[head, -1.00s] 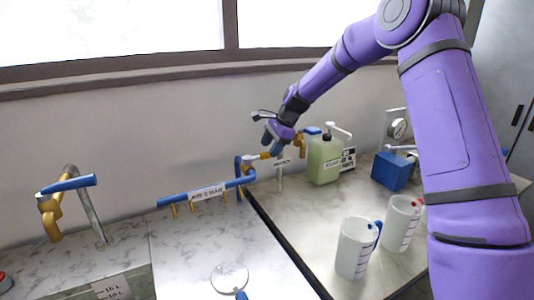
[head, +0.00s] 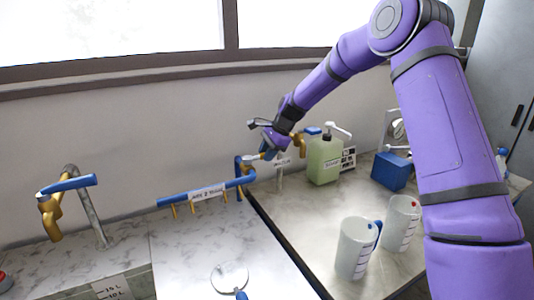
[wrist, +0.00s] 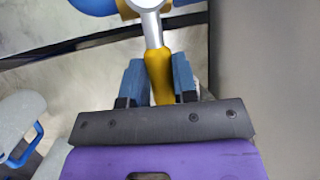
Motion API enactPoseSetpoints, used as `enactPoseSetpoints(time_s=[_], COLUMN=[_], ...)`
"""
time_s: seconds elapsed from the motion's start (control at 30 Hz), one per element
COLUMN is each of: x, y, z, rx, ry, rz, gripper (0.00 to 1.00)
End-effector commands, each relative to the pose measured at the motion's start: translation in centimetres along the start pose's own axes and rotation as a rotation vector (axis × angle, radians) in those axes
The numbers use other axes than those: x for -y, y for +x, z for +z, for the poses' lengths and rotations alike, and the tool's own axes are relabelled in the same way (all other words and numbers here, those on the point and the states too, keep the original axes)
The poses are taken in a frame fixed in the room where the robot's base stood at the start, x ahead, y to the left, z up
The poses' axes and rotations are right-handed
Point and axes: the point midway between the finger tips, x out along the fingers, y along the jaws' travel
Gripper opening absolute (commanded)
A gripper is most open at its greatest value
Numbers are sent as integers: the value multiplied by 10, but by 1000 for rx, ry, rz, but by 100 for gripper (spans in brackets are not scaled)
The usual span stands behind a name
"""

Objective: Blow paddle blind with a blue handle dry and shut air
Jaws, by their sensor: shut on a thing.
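The paddle blind (head: 229,275) lies on the pale counter at the bottom of the head view. Its round disc looks clear, and its blue handle (head: 241,295) is cut off by the frame edge. A blue air pipe (head: 205,194) with several brass nozzles and a label runs behind it, along the wall. My gripper (head: 268,152) is at the pipe's right end. In the wrist view, its blue fingers (wrist: 160,78) are shut on a yellow lever (wrist: 161,66) joined to a grey metal stem (wrist: 151,25). The fingers hide part of the lever.
A green bottle (head: 324,160) and a blue box (head: 391,171) stand right of my gripper. Two clear jugs (head: 354,248) (head: 401,222) stand on the right counter. A blue-handled tap (head: 68,184) is at the left. The counter around the blind is clear.

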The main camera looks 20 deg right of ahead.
Motion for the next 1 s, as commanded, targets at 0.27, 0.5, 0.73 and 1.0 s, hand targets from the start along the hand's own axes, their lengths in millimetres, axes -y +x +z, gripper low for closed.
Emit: enactPoseSetpoints(time_s=[0.27, 0.5, 0.73, 1.0], x=[-4, -16, -30, -42], y=[-1, -4, -4, -4], z=[2, 6, 13, 23], rx=[-17, -60, -115, -170], ry=[54, 198, 390, 584], rz=[-23, -83, -162, -244], gripper=[0, 0, 0, 0])
